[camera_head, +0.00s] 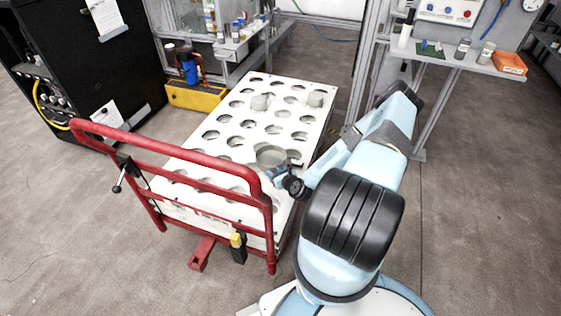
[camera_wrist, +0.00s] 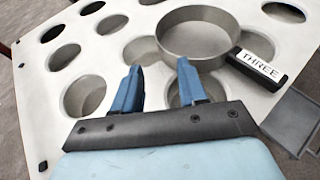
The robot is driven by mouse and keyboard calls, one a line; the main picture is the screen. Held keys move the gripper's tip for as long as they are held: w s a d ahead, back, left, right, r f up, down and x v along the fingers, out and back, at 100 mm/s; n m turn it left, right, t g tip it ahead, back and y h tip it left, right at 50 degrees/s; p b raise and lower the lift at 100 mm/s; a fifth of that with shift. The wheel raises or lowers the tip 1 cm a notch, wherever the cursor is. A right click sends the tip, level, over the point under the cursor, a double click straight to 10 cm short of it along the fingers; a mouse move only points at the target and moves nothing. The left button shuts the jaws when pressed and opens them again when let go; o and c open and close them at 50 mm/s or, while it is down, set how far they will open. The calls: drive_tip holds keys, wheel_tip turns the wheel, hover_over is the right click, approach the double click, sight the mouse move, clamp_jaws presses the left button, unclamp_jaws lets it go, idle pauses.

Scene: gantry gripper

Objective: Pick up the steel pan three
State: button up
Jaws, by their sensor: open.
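The steel pan three (camera_wrist: 197,36) is a round grey pan with a dark handle block bearing a white label that reads THREE (camera_wrist: 258,65). It sits on the white holed top of the cart (camera_wrist: 97,122). My gripper (camera_wrist: 158,78) is open and empty, its two blue fingers apart, just short of the pan on the near side, with the handle to the right of the fingers. In the head view the pan (camera_head: 270,156) lies toward the near right part of the cart top (camera_head: 221,148), with my gripper beside it and partly hidden by my arm.
A red rail (camera_head: 170,150) rises at the cart's near end. A yellow box (camera_head: 195,96) stands behind left. A grey bench (camera_head: 462,60) stands at the back right.

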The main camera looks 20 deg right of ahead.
sight(262, 167)
drive_tip(key=x, duration=1.2)
drive_tip(key=shift+w, duration=0.3)
drive_tip(key=shift+c, duration=0.3)
drive_tip(key=shift+a, duration=0.1)
clamp_jaws()
drive_tip(key=shift+s, duration=0.1)
